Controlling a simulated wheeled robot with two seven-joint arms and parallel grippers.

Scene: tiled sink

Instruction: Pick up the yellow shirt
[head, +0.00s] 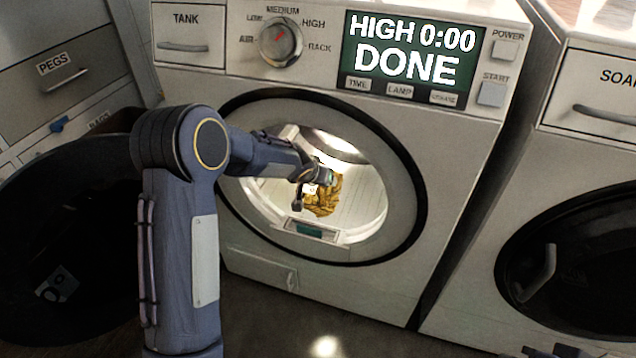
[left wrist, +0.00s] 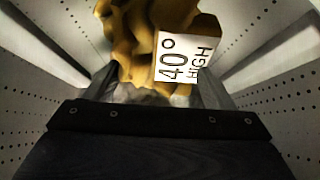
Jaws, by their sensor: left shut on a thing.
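The yellow shirt (head: 323,199) is a crumpled cloth inside the lit drum of the open dryer. In the left wrist view the shirt (left wrist: 140,40) bunches between the fingers, with a white label reading "40° HIGH" on it. My left gripper (head: 310,194) reaches through the round door opening and is shut on the shirt. In the left wrist view the left gripper (left wrist: 160,85) has cloth between its two grey fingers. Part of the shirt is hidden behind the gripper.
The dryer (head: 465,125) shows "HIGH 0:00 DONE". Its round door (head: 60,260) hangs open at left, behind my arm. The opening's dark rim (head: 415,200) surrounds my forearm. A second machine (head: 590,170) with a closed dark door stands at right. Drawers (head: 60,80) stand at left.

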